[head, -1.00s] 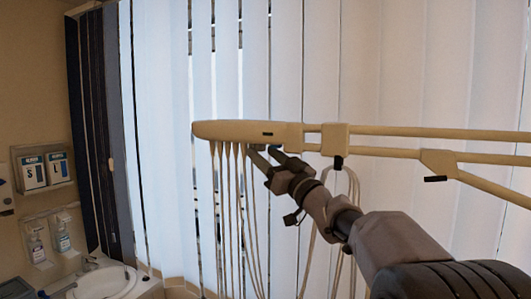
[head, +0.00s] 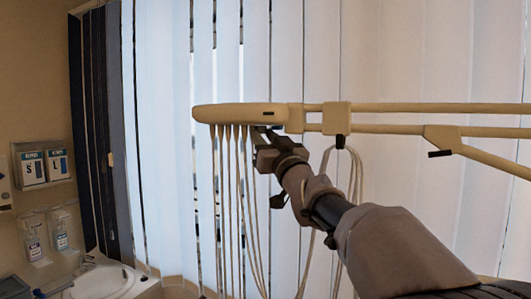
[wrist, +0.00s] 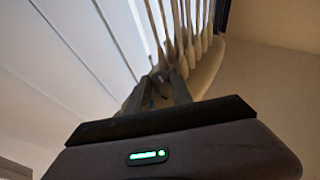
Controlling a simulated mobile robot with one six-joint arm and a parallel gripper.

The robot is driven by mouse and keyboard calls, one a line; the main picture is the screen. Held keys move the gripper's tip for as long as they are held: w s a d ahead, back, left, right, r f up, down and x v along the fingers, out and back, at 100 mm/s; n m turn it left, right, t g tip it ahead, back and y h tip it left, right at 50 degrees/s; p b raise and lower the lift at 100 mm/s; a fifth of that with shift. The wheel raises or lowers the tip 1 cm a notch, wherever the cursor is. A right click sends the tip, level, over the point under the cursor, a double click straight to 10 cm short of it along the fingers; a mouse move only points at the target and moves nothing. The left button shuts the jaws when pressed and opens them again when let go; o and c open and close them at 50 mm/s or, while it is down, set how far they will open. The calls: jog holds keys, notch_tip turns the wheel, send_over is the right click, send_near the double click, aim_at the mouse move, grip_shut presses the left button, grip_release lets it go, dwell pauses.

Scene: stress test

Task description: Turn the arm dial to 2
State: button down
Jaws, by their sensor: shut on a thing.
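The cream hanging arm (head: 390,107) runs in from the right and ends in a long rounded head (head: 225,114) before the blinds. My gripper (head: 265,133) is right under the right part of this head, its fingertips up against the underside. It is shut on a small part there, which my fingers mostly hide. In the wrist view my fingers (wrist: 160,82) reach up to the pale head (wrist: 205,68), close together near the hanging hoses. I cannot make out a dial face or any numbers.
Several thin hoses (head: 229,200) hang from the head just left of my gripper; some loop behind my wrist. Black knobs (head: 340,142) sit under the arm joints to the right. A sink (head: 105,281) and bottles (head: 61,240) stand far left.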

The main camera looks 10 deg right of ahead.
jog(key=c, duration=1.3)
grip_release()
jog(key=shift+o, duration=0.9)
jog(key=shift+d, duration=0.2)
jog(key=shift+a, duration=0.1)
